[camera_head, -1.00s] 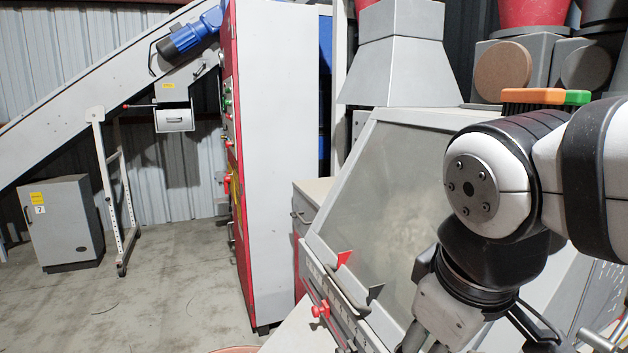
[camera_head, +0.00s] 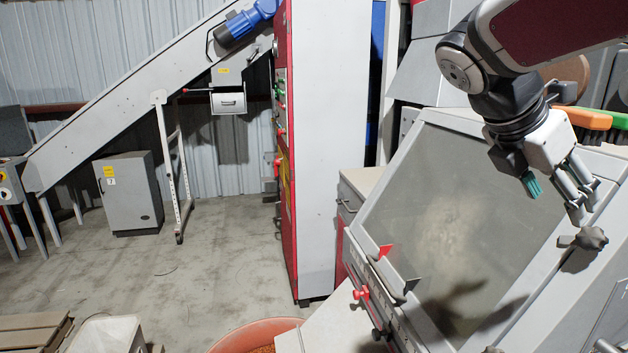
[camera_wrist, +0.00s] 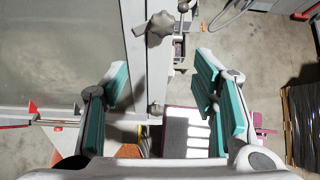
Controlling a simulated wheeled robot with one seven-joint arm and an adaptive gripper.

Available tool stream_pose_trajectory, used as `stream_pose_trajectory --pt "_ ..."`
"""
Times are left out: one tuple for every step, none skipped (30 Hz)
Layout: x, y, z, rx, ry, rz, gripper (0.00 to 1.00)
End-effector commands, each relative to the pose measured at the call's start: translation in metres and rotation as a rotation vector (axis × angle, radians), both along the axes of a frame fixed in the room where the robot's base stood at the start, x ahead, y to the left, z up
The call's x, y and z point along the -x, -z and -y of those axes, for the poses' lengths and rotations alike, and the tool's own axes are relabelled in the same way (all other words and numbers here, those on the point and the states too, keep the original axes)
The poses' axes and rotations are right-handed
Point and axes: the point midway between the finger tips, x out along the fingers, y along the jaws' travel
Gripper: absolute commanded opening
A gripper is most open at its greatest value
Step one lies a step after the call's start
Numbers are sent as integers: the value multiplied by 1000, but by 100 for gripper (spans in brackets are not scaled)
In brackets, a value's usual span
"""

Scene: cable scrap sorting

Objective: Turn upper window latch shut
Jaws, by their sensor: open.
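The upper window latch (camera_head: 590,238) is a dark grey lobed knob on the right frame of the sloped window (camera_head: 440,215). In the wrist view the latch (camera_wrist: 160,27) shows near the top, beyond the fingertips and between their lines. My gripper (camera_head: 555,194) is open and empty, with teal pads, above and left of the latch in the head view and apart from it. In the wrist view my gripper (camera_wrist: 160,85) spans the window's right edge. Whether the latch's lever overlaps the window frame is hard to tell.
A second, lower knob (camera_wrist: 155,108) sits farther down the same edge. Red and dark tabs (camera_head: 386,251) stand at the window's lower edge. An orange and green handle (camera_head: 590,118) lies behind my gripper. A tall white and red cabinet (camera_head: 325,150) stands left; open floor lies beyond.

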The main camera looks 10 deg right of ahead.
Motion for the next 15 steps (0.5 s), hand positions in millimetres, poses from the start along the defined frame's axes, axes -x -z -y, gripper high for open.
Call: stream_pose_trajectory --pt "1 -8 6 16 -26 -38 53" --pt "1 -10 8 23 -38 -55 53" --pt "1 -12 11 30 -50 -73 53" --pt "0 -13 12 35 -57 -82 53" --pt "0 -13 14 37 -62 -89 53" --pt "0 -12 15 39 -65 -93 53" --pt "0 -10 17 39 -65 -94 53" --pt "0 -8 19 39 -64 -95 53" --pt "0 -4 22 39 -63 -96 53" --pt "0 -1 25 38 -63 -96 53" --pt "0 3 28 37 -62 -97 53" --pt "0 7 33 36 -63 -96 53" --pt "0 11 37 36 -62 -97 53" --pt "0 15 42 37 -62 -96 53" --pt "0 21 47 37 -62 -96 53"
